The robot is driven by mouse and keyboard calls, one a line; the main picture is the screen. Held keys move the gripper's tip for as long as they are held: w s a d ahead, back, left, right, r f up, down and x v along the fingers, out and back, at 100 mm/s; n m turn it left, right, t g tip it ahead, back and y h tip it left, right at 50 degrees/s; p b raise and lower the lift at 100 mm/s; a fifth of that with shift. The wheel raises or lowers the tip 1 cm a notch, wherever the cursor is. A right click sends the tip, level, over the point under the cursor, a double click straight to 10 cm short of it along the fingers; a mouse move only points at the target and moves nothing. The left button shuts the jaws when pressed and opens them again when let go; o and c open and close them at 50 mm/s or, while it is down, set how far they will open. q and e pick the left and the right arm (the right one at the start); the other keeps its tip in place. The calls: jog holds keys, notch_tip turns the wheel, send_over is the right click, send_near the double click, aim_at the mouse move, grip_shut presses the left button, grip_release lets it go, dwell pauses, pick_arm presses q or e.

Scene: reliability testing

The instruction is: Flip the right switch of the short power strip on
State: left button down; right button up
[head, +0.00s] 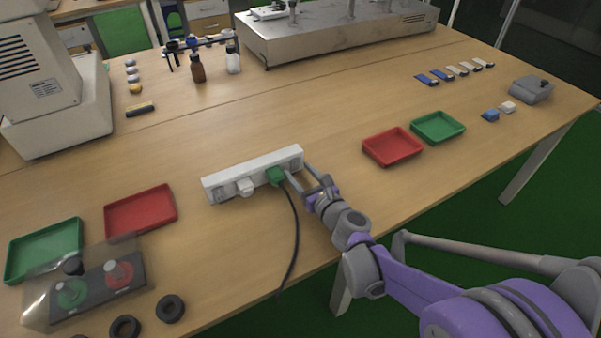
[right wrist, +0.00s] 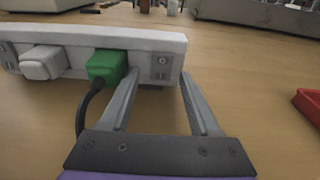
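The short white power strip (head: 254,175) lies on the wooden table, with a white plug (head: 245,187) and a green plug (head: 275,176) in it. In the right wrist view the strip (right wrist: 120,39) spans the upper left, with the green plug (right wrist: 106,67) left of a grey socket or switch area (right wrist: 161,67) at its right end. My right gripper (head: 307,176) is at the strip's right end. In the right wrist view its fingers (right wrist: 158,82) are apart with nothing between them, the left one close to the green plug. My left gripper is not visible.
A black cord (head: 294,235) runs from the green plug over the table's front edge. Red trays (head: 141,211) and (head: 392,147) and green trays (head: 45,250) and (head: 437,127) stand either side. A covered button box (head: 90,287) is front left.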

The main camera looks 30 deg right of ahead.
jog(key=shift+s, duration=0.1)
jog(key=s, duration=0.3)
jog(key=s+r+p, duration=0.1)
jog(key=s, duration=0.3)
jog(key=s+p, duration=0.1)
jog(key=s, duration=0.2)
jog(key=shift+s+d+r, duration=0.2)
jog(key=shift+s+d, duration=0.05)
jog(key=shift+d, duration=0.05)
